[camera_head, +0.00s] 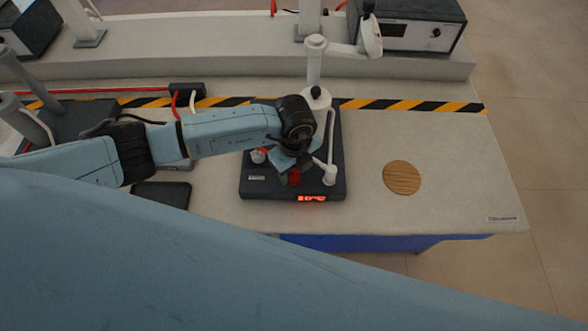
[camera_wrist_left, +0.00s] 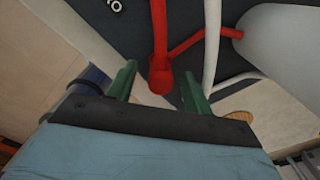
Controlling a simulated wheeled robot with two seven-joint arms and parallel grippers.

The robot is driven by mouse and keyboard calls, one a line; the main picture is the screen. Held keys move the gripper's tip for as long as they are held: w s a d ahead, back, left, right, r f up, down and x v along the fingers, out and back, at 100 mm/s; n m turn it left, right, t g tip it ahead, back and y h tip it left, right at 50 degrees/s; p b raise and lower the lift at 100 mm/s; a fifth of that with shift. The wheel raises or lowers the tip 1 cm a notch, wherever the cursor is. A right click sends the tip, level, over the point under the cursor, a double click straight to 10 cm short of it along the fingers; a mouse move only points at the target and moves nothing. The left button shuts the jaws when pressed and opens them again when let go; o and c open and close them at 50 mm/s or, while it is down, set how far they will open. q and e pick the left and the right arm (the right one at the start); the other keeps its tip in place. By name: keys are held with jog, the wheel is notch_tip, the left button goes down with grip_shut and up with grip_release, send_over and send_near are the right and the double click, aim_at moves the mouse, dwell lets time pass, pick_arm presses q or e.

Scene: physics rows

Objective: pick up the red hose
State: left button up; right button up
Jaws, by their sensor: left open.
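The red hose (camera_wrist_left: 160,45) shows in the left wrist view as a red tube with an open round end and a side branch running right. In the head view only a small red piece (camera_head: 294,177) shows beside my gripper, above the dark device (camera_head: 255,188). My left gripper (camera_head: 287,173) is over this device. In the left wrist view its green fingers (camera_wrist_left: 159,78) are open, with the hose end in the gap between them as seen from there. Whether they touch it I cannot tell. My right gripper is not in view.
White tubes (camera_wrist_left: 212,45) run close to the right finger. A white post (camera_head: 314,65) stands behind the device, with a white tube (camera_head: 330,150) at its right. A round wooden disc (camera_head: 402,178) lies on clear table to the right. A dark flat pad (camera_head: 160,194) lies left.

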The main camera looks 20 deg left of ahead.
pick_arm(q)
jog(key=shift+f, duration=0.75)
jog(key=c, duration=1.1)
notch_tip(320, 180, up, 10)
jog(key=shift+f, duration=0.15)
jog(key=shift+r, duration=0.55)
notch_tip(320, 180, up, 4)
jog(key=p, duration=0.3)
jog(key=shift+f+p, duration=0.1)
jog(key=shift+p, duration=0.2)
